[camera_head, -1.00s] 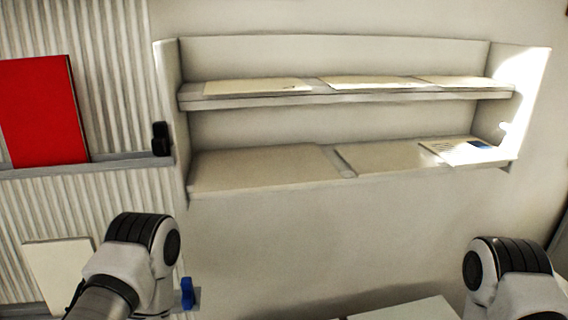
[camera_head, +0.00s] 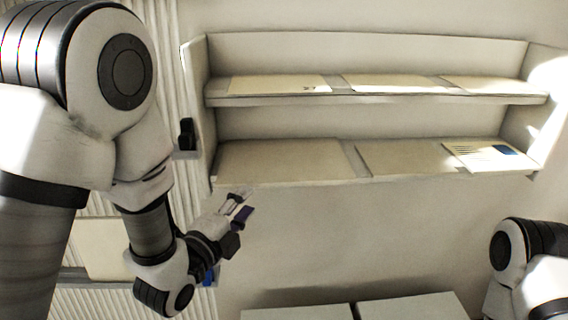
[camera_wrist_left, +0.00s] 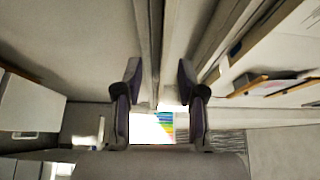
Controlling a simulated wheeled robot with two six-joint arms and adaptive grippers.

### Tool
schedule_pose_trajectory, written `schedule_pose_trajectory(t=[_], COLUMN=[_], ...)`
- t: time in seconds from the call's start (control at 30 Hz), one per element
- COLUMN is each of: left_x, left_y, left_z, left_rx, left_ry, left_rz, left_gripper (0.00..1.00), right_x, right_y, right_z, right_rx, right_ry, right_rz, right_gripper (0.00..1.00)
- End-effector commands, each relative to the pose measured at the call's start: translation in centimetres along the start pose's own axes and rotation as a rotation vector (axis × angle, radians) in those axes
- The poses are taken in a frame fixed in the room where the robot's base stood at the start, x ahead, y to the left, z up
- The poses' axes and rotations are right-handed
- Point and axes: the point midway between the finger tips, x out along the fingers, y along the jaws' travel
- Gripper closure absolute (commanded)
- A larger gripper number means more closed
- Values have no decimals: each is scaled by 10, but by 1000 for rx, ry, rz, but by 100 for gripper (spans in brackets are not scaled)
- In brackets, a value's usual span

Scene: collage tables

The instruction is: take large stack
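A wide cream paper stack (camera_head: 280,160) lies flat at the left of the lower shelf; it is the largest stack I see. A smaller cream stack (camera_head: 400,157) lies beside it, and a sheet with a blue print (camera_head: 490,156) is at the right end. My left gripper (camera_head: 243,203) is just below the front edge of the lower shelf, near the wide stack's left part, and apart from it. In the left wrist view its two fingers (camera_wrist_left: 160,92) are apart with nothing held between them. My right gripper is out of view; only part of that arm shows.
The upper shelf (camera_head: 228,100) holds several flat pale stacks. The lower shelf board (camera_head: 350,180) has a narrow gap between its left and middle stacks. Pale flat surfaces (camera_head: 410,306) show at the bottom. A corrugated wall with a small black object (camera_head: 187,135) is at the left.

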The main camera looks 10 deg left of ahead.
Motion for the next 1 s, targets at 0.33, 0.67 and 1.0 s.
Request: schedule_pose_trajectory(t=[0.33,0.67,1.0], left_x=[46,78,78], left_y=[-15,-10,-10], left_z=[2,3,3], left_rx=[5,3,3], left_ry=[1,0,0], left_rz=[-13,-11,-10], left_gripper=[60,60,100], right_x=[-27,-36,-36], right_y=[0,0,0], right_z=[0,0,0], right_rx=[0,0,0], right_ry=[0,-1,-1], right_rz=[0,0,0], right_gripper=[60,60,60])
